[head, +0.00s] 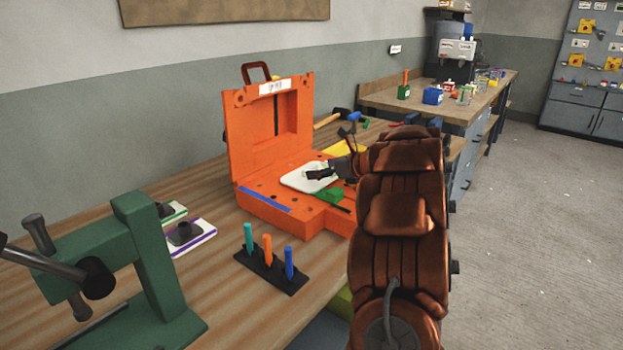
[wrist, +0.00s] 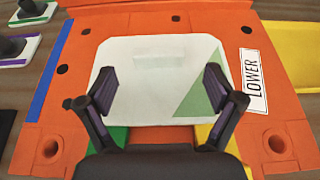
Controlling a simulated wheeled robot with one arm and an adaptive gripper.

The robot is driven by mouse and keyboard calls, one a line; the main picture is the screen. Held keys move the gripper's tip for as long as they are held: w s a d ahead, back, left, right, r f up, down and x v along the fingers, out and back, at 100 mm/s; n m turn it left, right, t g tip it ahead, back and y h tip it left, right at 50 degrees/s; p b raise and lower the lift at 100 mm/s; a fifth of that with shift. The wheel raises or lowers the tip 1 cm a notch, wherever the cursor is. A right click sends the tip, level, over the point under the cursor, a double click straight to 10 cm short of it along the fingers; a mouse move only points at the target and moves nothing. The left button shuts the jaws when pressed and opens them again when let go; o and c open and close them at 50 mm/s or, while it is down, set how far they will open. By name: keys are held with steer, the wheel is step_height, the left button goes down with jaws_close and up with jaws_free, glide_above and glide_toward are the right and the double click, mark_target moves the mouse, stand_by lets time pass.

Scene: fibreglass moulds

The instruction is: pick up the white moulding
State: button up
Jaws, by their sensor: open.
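The white moulding (head: 304,177) is a flat, pale panel with rounded corners. It lies on the lower half of the open orange mould (head: 258,207). In the wrist view the moulding (wrist: 140,80) shows a green triangle at its right corner and a faint raised bar near its middle. My gripper (wrist: 162,90) is open, with its two dark fingers over the left and right parts of the moulding's near half. I cannot tell whether the fingers touch it. In the head view my gripper (head: 318,174) is partly hidden by my arm.
The mould's upper half (head: 268,120) stands upright behind. A green press (head: 150,260), a rack with coloured tools (head: 268,270) and pads (head: 190,237) stand to the left. Hammers and other tools lie behind the mould. A second bench (head: 430,105) stands at the back right.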

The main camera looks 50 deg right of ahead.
mark_target(312, 168)
steer(key=x, duration=0.4)
steer(key=shift+w+a+r+p, duration=0.1)
steer(key=shift+r+p, duration=0.15)
steer(key=shift+p, duration=0.05)
steer(key=c, duration=1.4)
